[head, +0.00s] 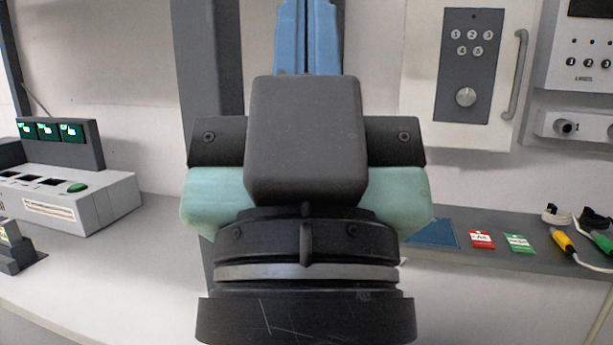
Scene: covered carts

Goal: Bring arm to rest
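My gripper (307,38) is at the top centre of the head view, above my dark wrist and its pale green band. Its two blue fingers point up and lie side by side with only a thin dark line between them, so it looks shut. Nothing shows held in it, but the far ends of the fingers are cut off by the top edge of the picture. The black wrist housing hides the lower part of the fingers.
A grey console (85,205) with small green screens stands at the left on a counter. A white panel with a keypad (470,62) and handle is on the wall at right. Red (481,240) and green (519,243) tags and yellow-ended cables (562,241) lie on the right counter.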

